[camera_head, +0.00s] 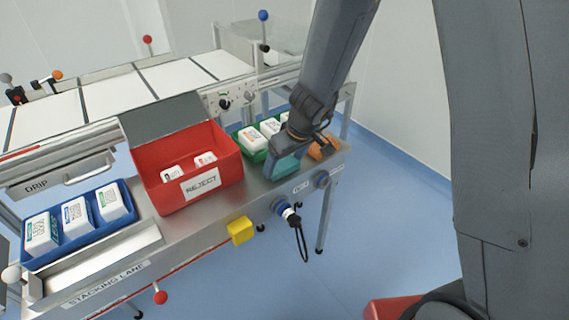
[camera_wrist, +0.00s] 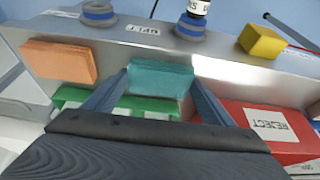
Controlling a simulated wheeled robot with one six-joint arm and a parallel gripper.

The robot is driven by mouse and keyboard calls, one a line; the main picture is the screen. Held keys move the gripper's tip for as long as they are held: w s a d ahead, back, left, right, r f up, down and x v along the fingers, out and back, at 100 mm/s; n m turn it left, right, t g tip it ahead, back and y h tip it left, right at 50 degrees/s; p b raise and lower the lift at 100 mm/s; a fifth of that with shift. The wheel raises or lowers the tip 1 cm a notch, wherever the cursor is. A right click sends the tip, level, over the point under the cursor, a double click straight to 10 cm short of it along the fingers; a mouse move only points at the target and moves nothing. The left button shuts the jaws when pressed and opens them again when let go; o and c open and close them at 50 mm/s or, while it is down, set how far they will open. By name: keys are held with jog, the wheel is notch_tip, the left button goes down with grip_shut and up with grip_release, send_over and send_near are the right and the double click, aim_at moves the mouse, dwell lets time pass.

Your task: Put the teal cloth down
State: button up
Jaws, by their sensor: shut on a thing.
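The teal cloth (camera_wrist: 160,80) is a folded, block-like pad between the two fingers of my gripper (camera_wrist: 158,88) in the wrist view. My gripper is shut on it. In the head view the cloth (camera_head: 285,167) shows below my gripper (camera_head: 287,152), at the front part of the steel ledge (camera_head: 262,196), between the red reject box and an orange cloth. I cannot tell whether its underside touches the ledge.
The orange folded cloth (camera_head: 324,148) lies right of my gripper. A green tray (camera_head: 243,145) with white packs is behind it. The red reject box (camera_head: 160,196) and a blue tray (camera_head: 84,240) stand left. A yellow block (camera_head: 241,231) is on the ledge's front side.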

jog(key=shift+f, duration=0.2)
jog(key=o, duration=1.3)
jog(key=shift+r, duration=0.1)
jog(key=shift+r, duration=0.1)
jog(key=shift+r, duration=0.35)
jog(key=p+v, duration=0.4)
jog(key=v, duration=0.7)
jog(key=shift+r+p, duration=0.15)
jog(key=shift+p, duration=0.25)
jog(key=s+d+r+m+g+h, duration=0.1)
jog(key=s+d+m, duration=0.2)
jog(key=s+d, duration=0.4)
jog(key=s+d+r+m+g+h, duration=0.1)
jog(key=s+d+r+m+g, duration=0.1)
jog(key=s+d+m, duration=0.2)
jog(key=s+d, duration=0.3)
jog(key=s, duration=0.4)
jog(key=shift+s+g+h, duration=0.3)
jog(key=shift+r, duration=0.1)
